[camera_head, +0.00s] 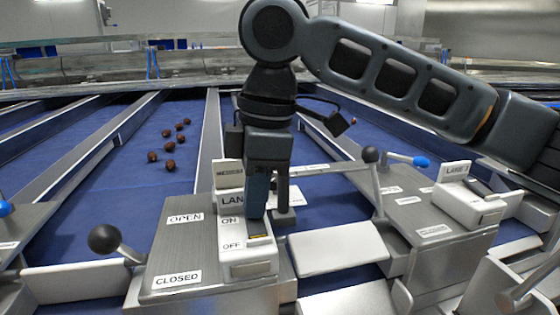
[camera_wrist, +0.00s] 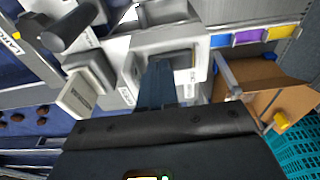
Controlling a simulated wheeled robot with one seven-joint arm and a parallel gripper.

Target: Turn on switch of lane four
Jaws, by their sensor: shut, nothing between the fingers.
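A white switch box (camera_head: 247,265) with ON and OFF marks stands on the grey console (camera_head: 185,245) in the middle of the head view. In the wrist view the fingers (camera_wrist: 158,85) reach over the grey recess of the white box (camera_wrist: 200,45). The rocker is mostly hidden, so its position and any contact cannot be told.
Another console (camera_head: 425,225) with a lane box (camera_head: 468,205) and levers is at right. Several dates (camera_head: 170,163) lie on the blue left lane. The wrist view shows a teal crate (camera_wrist: 300,150).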

